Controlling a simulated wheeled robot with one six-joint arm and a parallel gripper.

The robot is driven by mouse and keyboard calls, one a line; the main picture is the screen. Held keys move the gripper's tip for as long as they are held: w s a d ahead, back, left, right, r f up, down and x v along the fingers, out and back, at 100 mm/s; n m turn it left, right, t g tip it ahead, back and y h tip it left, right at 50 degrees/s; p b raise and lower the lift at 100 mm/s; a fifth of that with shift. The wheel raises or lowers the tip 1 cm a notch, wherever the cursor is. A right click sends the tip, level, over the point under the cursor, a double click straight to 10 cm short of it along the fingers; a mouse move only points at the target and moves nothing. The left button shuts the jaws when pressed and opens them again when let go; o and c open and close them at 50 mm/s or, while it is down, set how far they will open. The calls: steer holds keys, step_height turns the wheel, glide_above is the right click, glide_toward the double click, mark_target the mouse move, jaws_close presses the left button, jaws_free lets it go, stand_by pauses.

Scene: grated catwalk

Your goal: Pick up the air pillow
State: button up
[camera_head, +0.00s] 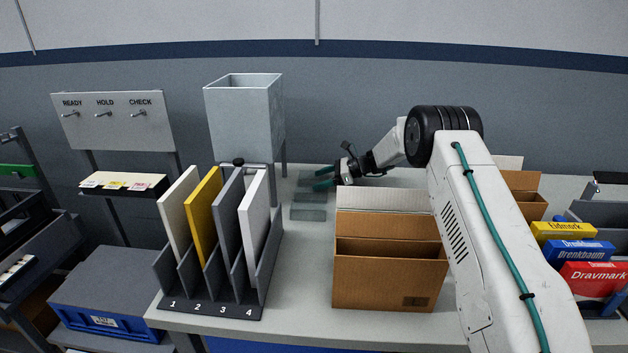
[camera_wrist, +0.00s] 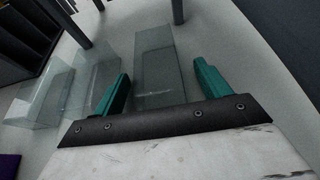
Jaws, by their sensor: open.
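Three clear, see-through pieces lie in a row on the grey bench; I take them for air pillows. In the wrist view one air pillow (camera_wrist: 158,48) lies in line with the gap between my fingers, and the other two, a middle one (camera_wrist: 93,78) and an outer one (camera_wrist: 38,98), lie to the left. In the head view two show as faint greenish patches, a nearer one (camera_head: 307,214) and a middle one (camera_head: 308,198). My gripper (camera_head: 323,179) has teal fingers spread open and empty at the far end of the row. I cannot tell whether the fingers touch the pillow.
An open cardboard box (camera_head: 385,281) stands right of the row. A numbered rack (camera_head: 210,311) with upright panels stands left. A grey hopper (camera_head: 244,118) on legs stands behind, its legs close to the pillows. Coloured boxes (camera_head: 577,252) sit at far right.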

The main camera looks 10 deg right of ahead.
steer(key=c, duration=1)
steer(key=shift+r, duration=0.1)
